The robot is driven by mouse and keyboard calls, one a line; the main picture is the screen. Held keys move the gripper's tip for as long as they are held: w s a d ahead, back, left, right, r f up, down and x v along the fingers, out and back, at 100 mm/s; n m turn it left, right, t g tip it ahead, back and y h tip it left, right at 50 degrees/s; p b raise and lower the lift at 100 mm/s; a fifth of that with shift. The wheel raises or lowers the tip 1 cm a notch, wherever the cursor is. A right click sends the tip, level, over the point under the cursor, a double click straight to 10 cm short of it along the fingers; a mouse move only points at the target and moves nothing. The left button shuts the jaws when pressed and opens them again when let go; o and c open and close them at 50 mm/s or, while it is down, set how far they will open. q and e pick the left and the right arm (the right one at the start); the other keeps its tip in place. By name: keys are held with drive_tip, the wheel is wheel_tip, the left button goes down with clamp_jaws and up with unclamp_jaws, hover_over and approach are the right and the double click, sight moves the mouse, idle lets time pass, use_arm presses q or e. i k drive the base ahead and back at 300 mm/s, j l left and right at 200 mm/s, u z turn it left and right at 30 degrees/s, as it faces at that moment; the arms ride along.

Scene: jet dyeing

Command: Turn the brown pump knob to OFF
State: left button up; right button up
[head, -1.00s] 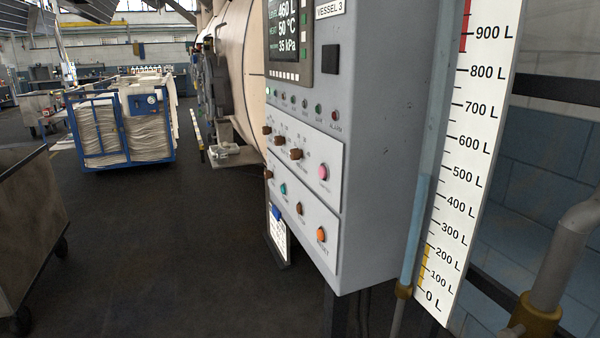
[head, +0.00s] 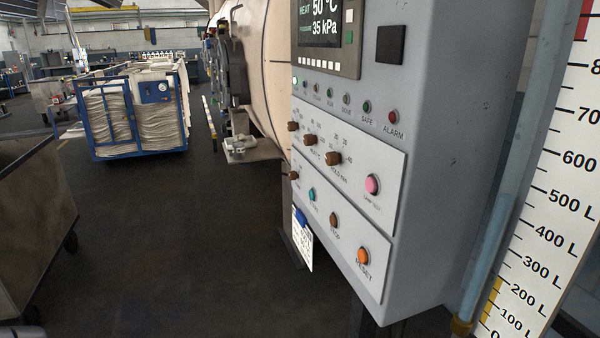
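The grey control panel (head: 440,150) stands at the right of the head view, seen at a slant. Several brown knobs are on it: three in the upper row, at the left (head: 293,126), middle (head: 310,139) and right (head: 333,158), and one at the left end of the lower row (head: 293,175). The right upper one is by a "HOLD min" scale. The lower-row knob's label is too small to read, and I cannot tell for sure which knob is the pump's or where it points. Neither of my grippers shows.
A pink button (head: 372,184), teal button (head: 312,194), brown stop button (head: 333,219) and orange reset button (head: 363,256) share the panel. A litre scale (head: 560,200) is at the right. A blue trolley (head: 135,120) and brown cart (head: 35,220) stand left. Dark floor between is clear.

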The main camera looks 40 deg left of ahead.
sight(292, 175)
drive_tip(key=i+j, duration=0.1)
drive_tip(key=j, duration=0.3)
drive_tip(key=i+j+z, duration=0.1)
drive_tip(key=j, duration=0.25)
drive_tip(key=i+j+z, duration=0.1)
drive_tip(key=j, duration=0.3)
drive_tip(key=i+j, duration=0.1)
drive_tip(key=j, duration=0.25)
